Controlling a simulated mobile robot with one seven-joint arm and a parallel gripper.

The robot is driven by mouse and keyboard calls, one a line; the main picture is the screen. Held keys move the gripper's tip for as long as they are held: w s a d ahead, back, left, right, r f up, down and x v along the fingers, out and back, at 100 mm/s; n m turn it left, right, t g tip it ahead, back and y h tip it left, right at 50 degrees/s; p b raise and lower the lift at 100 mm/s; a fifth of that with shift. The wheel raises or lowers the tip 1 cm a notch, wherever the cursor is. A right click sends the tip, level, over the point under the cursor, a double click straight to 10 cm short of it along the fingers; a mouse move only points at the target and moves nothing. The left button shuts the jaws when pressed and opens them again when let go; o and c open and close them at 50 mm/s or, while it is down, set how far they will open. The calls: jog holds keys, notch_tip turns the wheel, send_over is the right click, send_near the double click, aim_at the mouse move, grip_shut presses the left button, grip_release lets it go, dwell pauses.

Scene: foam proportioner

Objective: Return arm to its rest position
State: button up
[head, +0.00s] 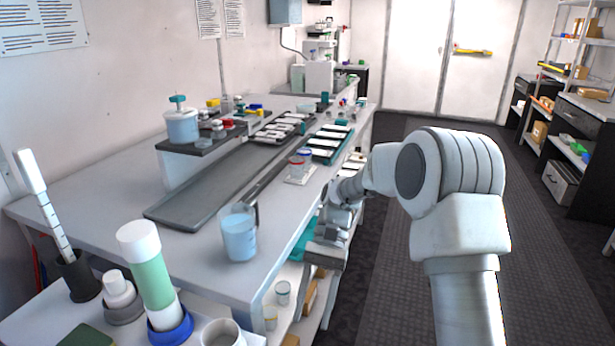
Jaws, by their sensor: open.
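My arm rises from the lower right and bends left at a large white joint. Its gripper (325,256) hangs beside the right edge of the white bench (120,240), pointing down. It is small in the view and no object shows between its fingers. A clear measuring jug (239,236) with pale blue liquid stands on the bench to its left. Two small cups, one with a red rim (296,167) and one with a blue rim (305,156), stand on a white pad behind the jug.
A long grey tray (185,210) lies along the bench. A raised dark shelf (200,143) bears a blue-lidded jar (182,126). Tall tubes, one with green contents (148,270), stand at the front left. Lower shelves under the bench hold cups (283,292). The dark floor (545,270) right of my arm is clear.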

jog(key=s+d+r+n+t+h, duration=0.3)
jog(key=s+d+r+t, duration=1)
jog(key=s+r+t, duration=0.15)
notch_tip(320, 180, up, 12)
jog(key=p, duration=1.2)
jog(key=shift+w+t, duration=0.35)
jog(key=shift+t, duration=0.1)
jog(key=shift+a, duration=0.25)
